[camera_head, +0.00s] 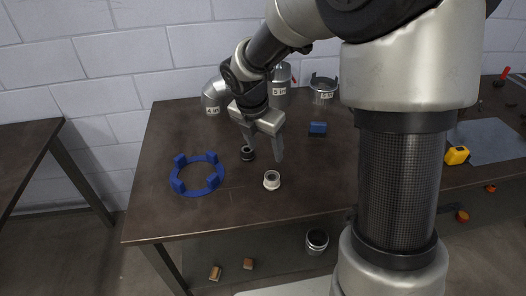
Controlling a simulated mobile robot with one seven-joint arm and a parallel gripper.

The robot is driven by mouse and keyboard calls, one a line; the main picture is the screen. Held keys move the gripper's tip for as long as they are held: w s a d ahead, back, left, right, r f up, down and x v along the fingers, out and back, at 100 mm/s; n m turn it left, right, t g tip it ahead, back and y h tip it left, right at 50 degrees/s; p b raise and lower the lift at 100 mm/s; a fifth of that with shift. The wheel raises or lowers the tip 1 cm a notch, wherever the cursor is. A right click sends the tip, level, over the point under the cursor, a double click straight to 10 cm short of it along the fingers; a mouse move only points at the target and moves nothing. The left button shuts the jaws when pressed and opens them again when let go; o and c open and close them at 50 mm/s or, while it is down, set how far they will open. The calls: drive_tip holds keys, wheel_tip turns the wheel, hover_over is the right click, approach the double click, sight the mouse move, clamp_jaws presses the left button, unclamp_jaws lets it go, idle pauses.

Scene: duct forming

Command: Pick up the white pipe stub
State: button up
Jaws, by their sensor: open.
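The white pipe stub (272,180) is a short, ring-shaped piece standing on the brown table (160,216), near its front edge. My gripper (264,158) points down just behind and above it. Its two fingers are apart, with nothing visibly held between them. The right finger's tip is close behind the stub; whether they touch I cannot tell. A small black ring-like piece (247,153) is by the left finger's tip, partly hidden by it.
A blue ring with upright blocks (174,185) lies left. A blue block (318,128) and metal duct pieces (213,96), (322,92) stand behind. A yellow tape measure (457,155) is far right. My arm hides the table's middle right. The table's front left is clear.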

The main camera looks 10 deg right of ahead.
sight(272, 177)
drive_tip(key=b+x, duration=0.2)
drive_tip(key=x, duration=1.4)
drive_tip(key=shift+f, duration=0.35)
drive_tip(key=c, duration=1.1)
drive_tip(key=shift+r, duration=0.1)
drive_tip(key=shift+c, duration=0.2)
